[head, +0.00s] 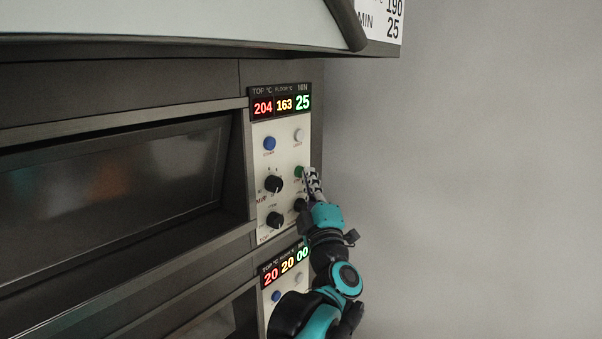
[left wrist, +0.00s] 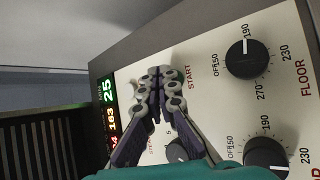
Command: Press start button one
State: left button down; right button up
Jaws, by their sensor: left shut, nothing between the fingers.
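The upper oven control panel (head: 284,155) is cream with a lit display (head: 281,104) reading 204, 163 and 25. The green start button (head: 299,171) shows on its right side, partly covered by my left gripper (head: 309,172). The gripper is shut and empty, its fingertips right at the button; I cannot tell whether they touch it. In the left wrist view the closed fingertips (left wrist: 160,74) lie over the panel beside the red START label (left wrist: 189,79), and the button is hidden behind them. My right gripper is not in view.
A blue button (head: 269,143), a white button (head: 299,135) and black knobs (head: 273,184) sit close by on the panel. A second panel below has a display (head: 285,262) reading 20, 20, 00. A hood edge (head: 300,47) overhangs above. The grey wall at right is clear.

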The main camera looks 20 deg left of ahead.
pick_arm(q)
jog(key=shift+s+d, duration=0.15)
jog(key=shift+d, duration=0.25)
jog(key=shift+d, duration=0.1)
jog(key=shift+s+d, duration=0.3)
jog(key=shift+d, duration=0.45)
jog(key=shift+s+d, duration=0.25)
jog(key=shift+d, duration=0.5)
jog(key=shift+s+d, duration=0.3)
jog(key=shift+d, duration=0.45)
